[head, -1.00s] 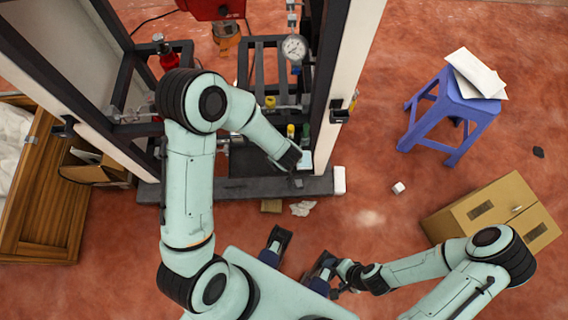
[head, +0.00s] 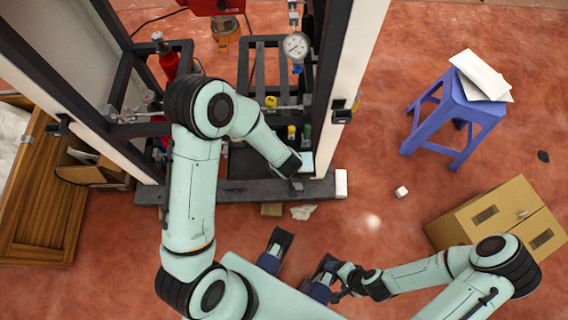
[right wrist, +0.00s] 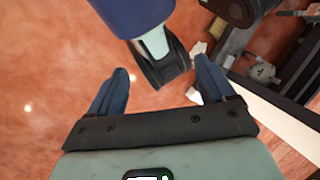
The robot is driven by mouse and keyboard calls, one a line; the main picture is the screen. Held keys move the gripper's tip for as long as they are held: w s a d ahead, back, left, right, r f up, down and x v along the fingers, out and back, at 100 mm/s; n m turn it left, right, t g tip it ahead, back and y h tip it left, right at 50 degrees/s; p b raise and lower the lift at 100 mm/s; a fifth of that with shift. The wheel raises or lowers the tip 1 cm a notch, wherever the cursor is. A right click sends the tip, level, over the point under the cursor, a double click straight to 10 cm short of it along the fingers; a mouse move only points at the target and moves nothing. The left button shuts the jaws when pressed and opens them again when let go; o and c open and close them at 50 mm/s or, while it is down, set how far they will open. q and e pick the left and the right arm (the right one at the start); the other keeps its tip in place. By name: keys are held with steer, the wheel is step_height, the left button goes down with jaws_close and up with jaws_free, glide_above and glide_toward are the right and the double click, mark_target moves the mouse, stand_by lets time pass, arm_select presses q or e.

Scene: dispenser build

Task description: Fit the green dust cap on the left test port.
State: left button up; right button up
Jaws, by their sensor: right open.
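A small dark-green upright item (head: 306,132) stands beside a yellow-topped one (head: 291,132) inside the dark frame in the head view. I cannot tell whether the green one is the dust cap. The left test port cannot be made out. My left arm reaches over the frame's front, and its end is near the lower right of the frame; its fingers are not clear. My right gripper (head: 339,294) is low in front of my body, well away from the frame.
The dark frame (head: 240,192) has white uprights and a round gauge (head: 296,46). A red bottle (head: 168,62) stands at its left. A blue stool (head: 455,120) with papers and a cardboard box (head: 480,205) stand right. Red floor between is mostly clear.

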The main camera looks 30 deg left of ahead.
arm_select(q)
steer(key=shift+r+p, duration=1.6)
steer(key=shift+p, duration=0.05)
steer(key=shift+r+p, duration=1.15)
steer(key=shift+p, duration=0.1)
arm_select(e)
steer(key=shift+g, duration=0.4)
steer(key=shift+s+r, duration=0.2)
steer(key=shift+r, duration=0.6)
steer(key=shift+s+r, duration=0.25)
steer(key=shift+r, duration=0.6)
steer(key=shift+s+r, duration=0.2)
steer(key=shift+r, duration=0.6)
